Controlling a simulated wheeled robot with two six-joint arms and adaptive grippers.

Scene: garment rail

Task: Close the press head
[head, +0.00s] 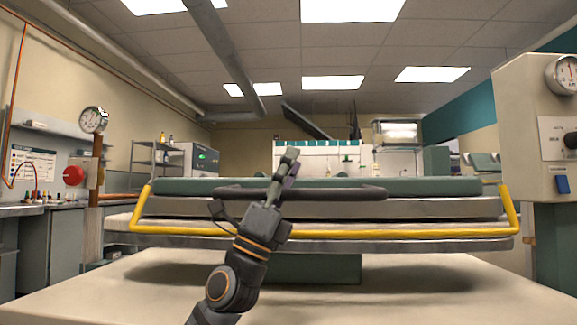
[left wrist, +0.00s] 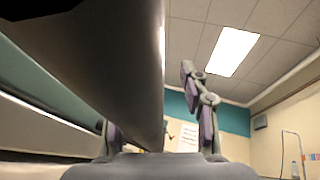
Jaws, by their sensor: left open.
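The press head is a broad slab with a green top edge (head: 430,186) and a grey metal face, lying roughly level across the middle of the head view. Below it, close beneath, is a grey lower plate (head: 400,245). A dark handle bar (head: 345,194) runs along the head's front. My left gripper (head: 285,168) is at this bar, its fingers pointing up and crossing it left of centre. In the left wrist view the dark bar (left wrist: 130,70) looms large between the open fingers, partly hiding the left one. I cannot tell whether they touch it. My right gripper is out of view.
A yellow rail (head: 330,233) runs along the press front, with upright ends at both sides. A pale worktop (head: 440,295) lies in front. A control box with a gauge (head: 545,130) stands at the right. A bench (head: 40,210) stands at the left.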

